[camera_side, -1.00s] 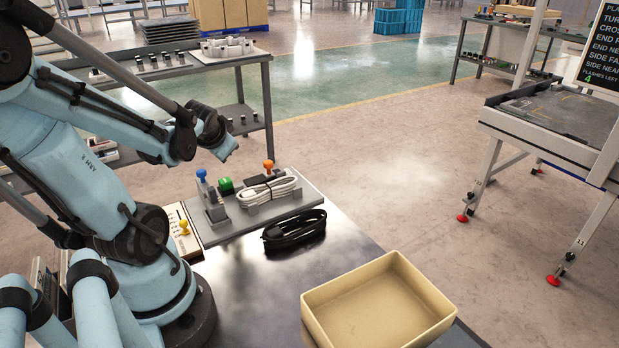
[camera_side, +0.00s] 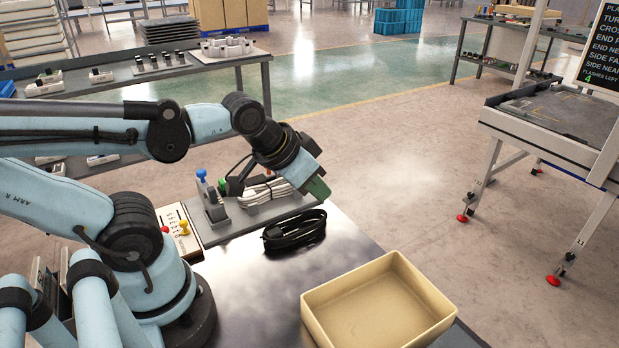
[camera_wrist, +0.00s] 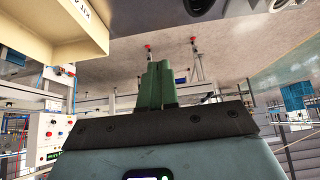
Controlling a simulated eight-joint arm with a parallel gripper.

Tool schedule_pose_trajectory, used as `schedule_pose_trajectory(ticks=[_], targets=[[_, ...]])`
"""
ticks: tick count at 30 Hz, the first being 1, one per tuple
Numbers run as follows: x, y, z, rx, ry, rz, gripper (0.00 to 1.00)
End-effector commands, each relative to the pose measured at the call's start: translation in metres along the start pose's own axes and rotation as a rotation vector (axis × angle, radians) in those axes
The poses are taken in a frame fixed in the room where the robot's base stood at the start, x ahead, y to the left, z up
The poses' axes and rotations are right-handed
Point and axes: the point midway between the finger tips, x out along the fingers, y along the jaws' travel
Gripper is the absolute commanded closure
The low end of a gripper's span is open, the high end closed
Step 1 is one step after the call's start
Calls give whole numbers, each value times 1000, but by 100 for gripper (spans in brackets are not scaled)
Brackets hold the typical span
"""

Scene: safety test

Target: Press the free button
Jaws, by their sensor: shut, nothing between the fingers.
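A grey plate (camera_side: 240,230) on the table carries a blue-knobbed upright piece (camera_side: 202,176), a green button (camera_side: 222,184) and a coil of white cable (camera_side: 264,191). My arm hides part of the plate; the orange knob is out of sight behind it. A small pale box with a red knob (camera_side: 165,229) and a yellow knob (camera_side: 184,226) stands left of the plate. Which button is the free one I cannot tell. My gripper (camera_side: 320,191) has green fingers, is shut and empty, and is above the plate's right end. Its fingers also show in the wrist view (camera_wrist: 157,84).
A black cable coil (camera_side: 294,231) lies on the table below my gripper. A cream bin (camera_side: 378,308) stands at the table's front right; it shows at upper left in the wrist view (camera_wrist: 50,35).

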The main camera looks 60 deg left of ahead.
Motion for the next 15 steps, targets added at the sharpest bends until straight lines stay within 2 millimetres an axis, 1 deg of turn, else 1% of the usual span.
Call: schedule_pose_trajectory(ticks=[5, 8, 11, 14, 15], targets=[[0, -2, 0, 0, -1, -4, 100], [-1, -9, -3, 1, -16, -19, 100], [-3, -27, -8, 7, -55, -51, 100], [-8, -56, -14, 15, -121, -91, 100], [-10, -69, -16, 19, -153, -105, 100]])
